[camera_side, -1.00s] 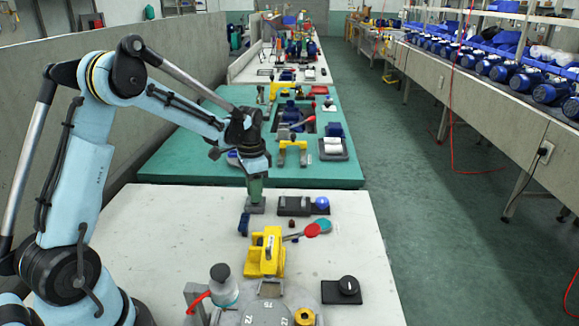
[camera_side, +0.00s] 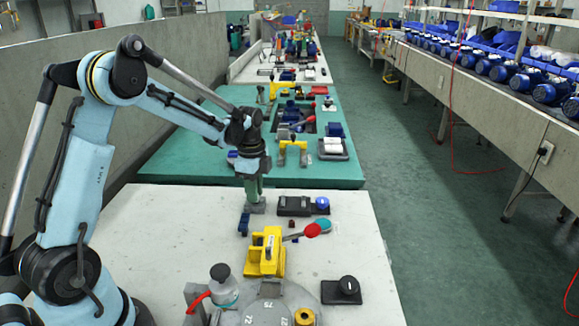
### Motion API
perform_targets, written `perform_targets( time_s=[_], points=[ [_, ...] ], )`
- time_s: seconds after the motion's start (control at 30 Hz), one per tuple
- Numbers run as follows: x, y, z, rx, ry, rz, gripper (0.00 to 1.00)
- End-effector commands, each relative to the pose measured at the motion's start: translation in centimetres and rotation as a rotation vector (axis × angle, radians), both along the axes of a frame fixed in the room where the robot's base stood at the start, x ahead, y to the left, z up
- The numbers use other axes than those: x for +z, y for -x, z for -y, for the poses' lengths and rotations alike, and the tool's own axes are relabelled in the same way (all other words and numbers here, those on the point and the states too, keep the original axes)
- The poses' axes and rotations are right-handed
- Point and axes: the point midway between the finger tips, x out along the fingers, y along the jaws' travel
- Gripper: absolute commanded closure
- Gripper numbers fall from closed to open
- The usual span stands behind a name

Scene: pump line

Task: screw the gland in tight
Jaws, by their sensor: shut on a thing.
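My gripper (camera_side: 254,190) points straight down near the back edge of the pale table. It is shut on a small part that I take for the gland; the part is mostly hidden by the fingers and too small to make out. A grey block (camera_side: 257,208) stands on the table right under the fingertips. I cannot tell how deep the gland sits or whether it touches the block.
A blue part (camera_side: 244,224) stands in front of the gripper, and a dark tray (camera_side: 293,206) lies to its right. A yellow fixture (camera_side: 265,252) with a red-ended lever (camera_side: 312,230) is nearer. A black knob box (camera_side: 342,290) is at front right. The right table side is mostly clear.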

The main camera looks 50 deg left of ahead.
Motion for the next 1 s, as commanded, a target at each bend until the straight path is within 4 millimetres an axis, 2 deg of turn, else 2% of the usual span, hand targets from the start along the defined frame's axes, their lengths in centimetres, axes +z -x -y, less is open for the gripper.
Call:
perform_targets(
  time_s=[0.1,0.23,0.63,1.0],
  points=[
    [-0.02,0.00,0.00,-0.139,0.000,0.000,1.00],
    [-0.03,0.00,0.00,-0.237,0.000,0.000,1.00],
    [-0.03,0.00,0.00,-0.298,0.000,0.000,1.00],
    [-0.06,0.00,0.00,-0.751,0.000,0.000,1.00]
  ],
)
